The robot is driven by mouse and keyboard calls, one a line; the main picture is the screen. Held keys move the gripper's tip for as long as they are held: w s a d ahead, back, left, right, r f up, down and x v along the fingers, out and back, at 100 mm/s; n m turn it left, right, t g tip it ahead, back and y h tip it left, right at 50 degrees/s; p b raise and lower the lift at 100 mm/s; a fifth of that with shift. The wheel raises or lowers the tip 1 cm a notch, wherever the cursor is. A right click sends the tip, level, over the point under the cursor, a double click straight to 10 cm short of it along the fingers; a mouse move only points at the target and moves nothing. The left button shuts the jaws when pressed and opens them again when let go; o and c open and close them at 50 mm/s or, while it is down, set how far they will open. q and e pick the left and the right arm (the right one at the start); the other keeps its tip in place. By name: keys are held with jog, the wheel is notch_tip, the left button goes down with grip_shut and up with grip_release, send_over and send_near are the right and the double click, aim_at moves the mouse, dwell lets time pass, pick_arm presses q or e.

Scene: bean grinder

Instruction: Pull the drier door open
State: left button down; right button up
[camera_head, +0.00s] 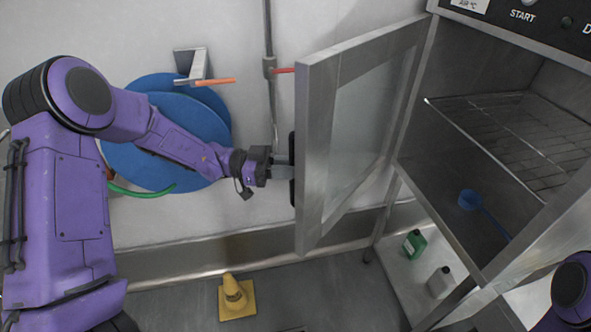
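The drier door (318,150), a metal frame with a glass pane, stands swung wide open to the left of the drier cabinet (440,170). A black handle (292,169) shows on its outer face. My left gripper (283,170) reaches in from the left, with its grey fingers at the handle. The fingers are small and partly hidden, so I cannot tell whether they are closed around it. Of my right arm, only a piece shows at the bottom right corner; its gripper is out of view.
Inside the cabinet are a wire rack (520,140) and a blue scoop (470,199). Green (414,244) and white (440,281) bottles stand below. Blue round hose reels (150,160) and a pipe (268,35) are on the wall behind my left arm. A yellow cone (234,292) stands on the floor.

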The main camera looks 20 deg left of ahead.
pick_arm(q)
jog(key=c, duration=1.2)
grip_release()
jog(key=shift+r, duration=0.1)
jog(key=b+v, duration=0.3)
jog(key=v, duration=0.7)
jog(key=shift+s+a, duration=0.1)
jog(key=shift+a, duration=0.15)
